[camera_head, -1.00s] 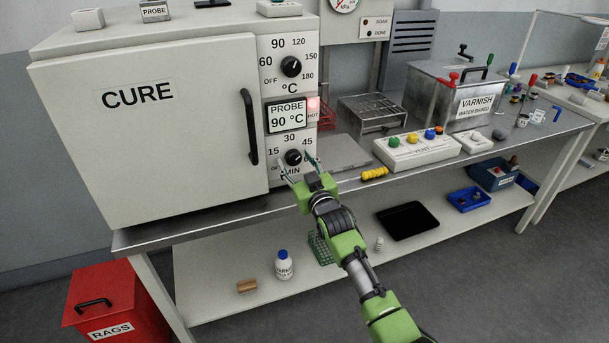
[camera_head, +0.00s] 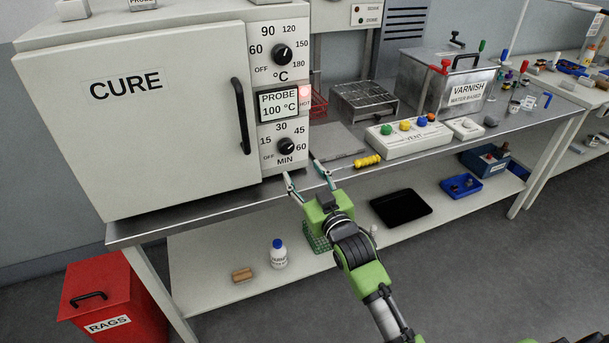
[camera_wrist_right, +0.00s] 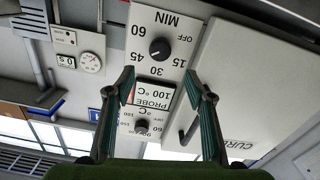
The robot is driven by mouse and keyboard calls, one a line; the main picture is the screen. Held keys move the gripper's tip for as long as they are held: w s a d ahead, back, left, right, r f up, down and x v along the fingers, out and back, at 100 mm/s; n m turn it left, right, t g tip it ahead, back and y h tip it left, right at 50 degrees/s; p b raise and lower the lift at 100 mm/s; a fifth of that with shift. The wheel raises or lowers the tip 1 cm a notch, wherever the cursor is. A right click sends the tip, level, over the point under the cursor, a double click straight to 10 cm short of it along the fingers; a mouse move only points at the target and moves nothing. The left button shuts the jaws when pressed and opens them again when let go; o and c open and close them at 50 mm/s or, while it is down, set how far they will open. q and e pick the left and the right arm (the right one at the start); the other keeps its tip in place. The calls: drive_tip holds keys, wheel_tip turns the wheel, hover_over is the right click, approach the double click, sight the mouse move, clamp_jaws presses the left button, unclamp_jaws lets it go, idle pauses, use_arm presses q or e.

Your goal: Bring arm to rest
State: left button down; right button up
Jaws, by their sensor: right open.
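My right gripper (camera_head: 305,181) is open and empty, in front of the bench edge just below the MIN dial (camera_head: 286,147). Its two fingers stand apart, and nothing is between them. The right wrist view also shows the open gripper (camera_wrist_right: 163,80), with the dial panel upside down beyond its fingers. The white CURE oven (camera_head: 160,130) is closed, its dark door handle (camera_head: 240,115) upright. Its probe display (camera_head: 278,104) reads 100 °C, and a red HOT light (camera_head: 305,92) glows beside it. My left gripper is not in view.
The bench holds a VENT button box (camera_head: 405,140), a yellow ribbed piece (camera_head: 367,161), a metal rack (camera_head: 363,100) and a VARNISH tank (camera_head: 447,85). The lower shelf (camera_head: 215,250) carries a white bottle (camera_head: 278,255) and a black tray (camera_head: 400,208). A red RAGS bin (camera_head: 105,295) stands left.

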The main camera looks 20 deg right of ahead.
drive_tip(key=s+f+g, duration=0.2)
drive_tip(key=f, duration=0.8)
drive_tip(key=s+f+g, duration=0.2)
drive_tip(key=f, duration=0.8)
drive_tip(key=s+a+f+g, duration=0.1)
drive_tip(key=s+f+g, duration=0.2)
drive_tip(key=s+f, duration=0.6)
drive_tip(key=s+f+g, duration=0.2)
drive_tip(key=s+f, duration=0.3)
drive_tip(key=f, duration=0.8)
drive_tip(key=s+f+g, duration=0.2)
drive_tip(key=s+f, duration=0.4)
drive_tip(key=s, duration=0.7)
drive_tip(key=s+d+f+g, duration=0.1)
drive_tip(key=s+f+g, duration=0.2)
drive_tip(key=s, duration=1)
drive_tip(key=s+f+g, duration=0.3)
drive_tip(key=s+f, duration=0.7)
drive_tip(key=s, duration=0.3)
drive_tip(key=shift+s+d+h, duration=0.2)
drive_tip(key=shift+s+h, duration=0.1)
drive_tip(key=shift+s, duration=0.1)
drive_tip(key=shift+f, duration=0.1)
